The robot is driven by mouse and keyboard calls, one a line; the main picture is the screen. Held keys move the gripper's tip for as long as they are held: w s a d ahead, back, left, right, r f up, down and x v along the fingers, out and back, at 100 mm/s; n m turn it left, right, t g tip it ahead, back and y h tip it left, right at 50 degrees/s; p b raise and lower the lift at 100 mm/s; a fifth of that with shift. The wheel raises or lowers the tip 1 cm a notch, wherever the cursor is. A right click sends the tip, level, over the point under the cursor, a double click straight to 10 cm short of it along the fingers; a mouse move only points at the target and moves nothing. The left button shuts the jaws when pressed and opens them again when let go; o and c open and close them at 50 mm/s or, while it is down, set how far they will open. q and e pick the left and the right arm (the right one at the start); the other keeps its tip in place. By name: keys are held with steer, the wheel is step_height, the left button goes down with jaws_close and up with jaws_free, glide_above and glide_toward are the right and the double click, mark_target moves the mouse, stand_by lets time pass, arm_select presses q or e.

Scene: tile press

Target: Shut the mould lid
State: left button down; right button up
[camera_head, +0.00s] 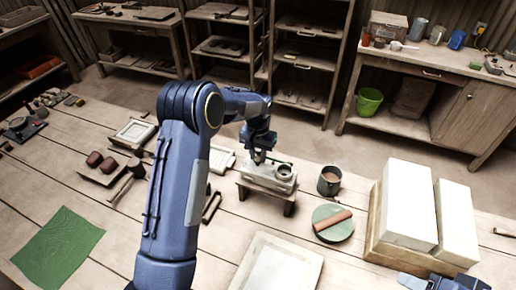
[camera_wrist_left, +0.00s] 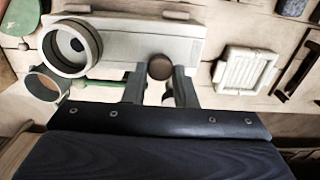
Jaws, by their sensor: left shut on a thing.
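The mould (camera_head: 262,182) is a pale block on a low wooden stand (camera_head: 289,208), with a round ring (camera_head: 285,172) at its right end. In the left wrist view the pale mould top (camera_wrist_left: 135,42) fills the upper middle, its ring (camera_wrist_left: 70,47) at the left. My left gripper (camera_head: 261,158) is over the mould. In the wrist view its two fingers (camera_wrist_left: 160,88) stand at either side of a round brown knob (camera_wrist_left: 160,67), and it is shut on it. The fingers partly hide the mould's near edge. I cannot tell how far the lid is from shut.
A metal cup (camera_head: 329,181) and a green disc with a brown roller (camera_head: 334,219) stand to the right. Large white blocks (camera_head: 409,205) are farther right. A pale framed tray (camera_head: 278,262) lies in front. Part of my right arm shows at the bottom right.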

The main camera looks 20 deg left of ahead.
arm_select(q)
steer(key=shift+w+f+g, duration=0.15)
steer(key=shift+w+g, duration=0.1)
steer(key=shift+g, duration=0.05)
stand_by(0.4)
steer(key=c, duration=1.2)
jaws_free()
steer(key=shift+f, duration=0.1)
steer(key=r, duration=0.2)
steer(key=r+b, duration=0.1)
steer(key=r, duration=0.3)
steer(key=shift+w+r, duration=0.25)
steer(key=shift+r, duration=0.7)
